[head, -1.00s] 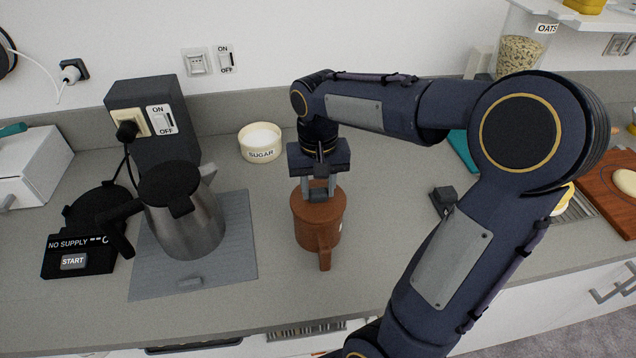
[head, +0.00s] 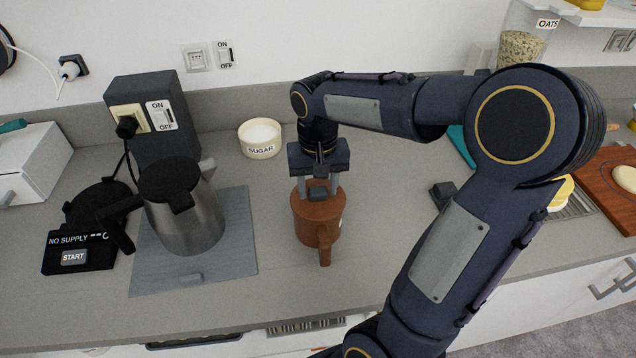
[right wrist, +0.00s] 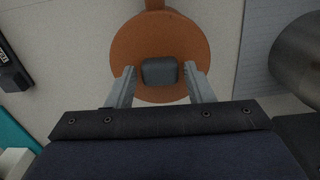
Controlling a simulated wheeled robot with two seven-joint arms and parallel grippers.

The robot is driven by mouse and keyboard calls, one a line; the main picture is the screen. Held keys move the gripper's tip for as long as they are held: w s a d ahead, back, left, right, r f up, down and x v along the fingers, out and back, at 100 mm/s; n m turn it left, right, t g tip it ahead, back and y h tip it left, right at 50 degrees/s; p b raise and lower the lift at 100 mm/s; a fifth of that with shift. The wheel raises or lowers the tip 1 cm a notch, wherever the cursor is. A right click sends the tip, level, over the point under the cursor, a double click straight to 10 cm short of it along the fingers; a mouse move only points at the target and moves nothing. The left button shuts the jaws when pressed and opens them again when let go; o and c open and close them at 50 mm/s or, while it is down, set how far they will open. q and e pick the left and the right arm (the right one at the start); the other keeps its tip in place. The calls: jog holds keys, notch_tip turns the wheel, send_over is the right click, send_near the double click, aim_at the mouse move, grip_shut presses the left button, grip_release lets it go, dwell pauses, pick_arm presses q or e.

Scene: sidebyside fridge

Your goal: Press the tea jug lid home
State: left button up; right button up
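The tea jug (head: 316,226) is a brown jug standing upright on the counter, its handle pointing to the front edge. Its round brown lid (right wrist: 160,88) with a grey knob (right wrist: 160,71) shows from above in the right wrist view. My right gripper (head: 319,190) points down at the jug top from above. Its fingers stand apart on either side of the knob, with a visible gap on each side. Whether the lid sits fully down is hard to tell, as the gripper covers part of it. My left gripper is not in view.
A steel kettle (head: 187,218) stands on a grey mat (head: 240,250) left of the jug. A sugar bowl (head: 260,140) is behind the jug. A black base with a START button (head: 74,257) is at far left. The counter in front of the jug is clear.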

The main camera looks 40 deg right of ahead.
aim_at(318, 190)
jog(key=shift+o, duration=1.2)
notch_tip(318, 190, up, 8)
jog(key=shift+f, duration=0.1)
jog(key=s+a+f+n+t+y, duration=0.2)
jog(key=s+a+f, duration=0.1)
jog(key=s+a, duration=0.2)
jog(key=s+a+f+n+t+y, duration=0.1)
jog(key=s+a+f+n+t, duration=0.1)
jog(key=s+a, duration=0.4)
jog(key=shift+s+f+t+y, duration=0.4)
jog(key=shift+s+f+t, duration=0.4)
jog(key=shift+s, duration=0.7)
